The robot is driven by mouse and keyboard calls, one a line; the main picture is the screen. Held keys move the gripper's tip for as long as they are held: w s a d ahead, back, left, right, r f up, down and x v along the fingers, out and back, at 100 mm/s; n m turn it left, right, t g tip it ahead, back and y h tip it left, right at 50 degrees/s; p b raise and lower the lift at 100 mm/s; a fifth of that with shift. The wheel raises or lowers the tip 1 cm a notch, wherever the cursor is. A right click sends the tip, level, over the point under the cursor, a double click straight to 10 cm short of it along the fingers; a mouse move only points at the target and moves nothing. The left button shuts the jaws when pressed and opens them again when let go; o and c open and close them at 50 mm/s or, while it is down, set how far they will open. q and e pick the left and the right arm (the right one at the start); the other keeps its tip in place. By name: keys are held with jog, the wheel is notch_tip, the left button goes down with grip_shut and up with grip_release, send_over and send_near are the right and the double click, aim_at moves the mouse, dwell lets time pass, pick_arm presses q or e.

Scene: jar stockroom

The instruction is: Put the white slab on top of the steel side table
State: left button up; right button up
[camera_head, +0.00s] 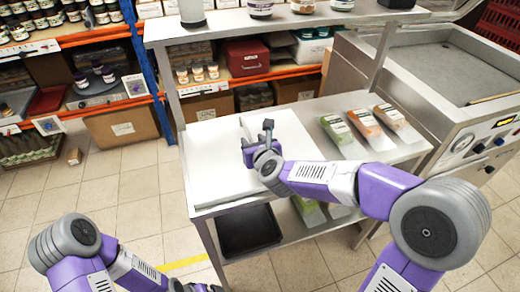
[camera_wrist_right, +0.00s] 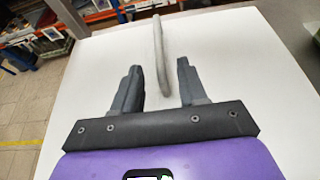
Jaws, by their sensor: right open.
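My right gripper (camera_head: 258,138) is over the table top.
Several colored packets (camera_head: 365,128) lie on the table's right side. A black tray (camera_head: 248,230) sits on its lower shelf. A raised shelf with jars (camera_head: 260,8) spans the back. A steel machine (camera_head: 465,140) stands close on the right. Open tiled floor lies left.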

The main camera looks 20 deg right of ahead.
jog(key=p+v, duration=0.2)
jog(key=v, duration=0.8)
jog(key=shift+r, duration=0.1)
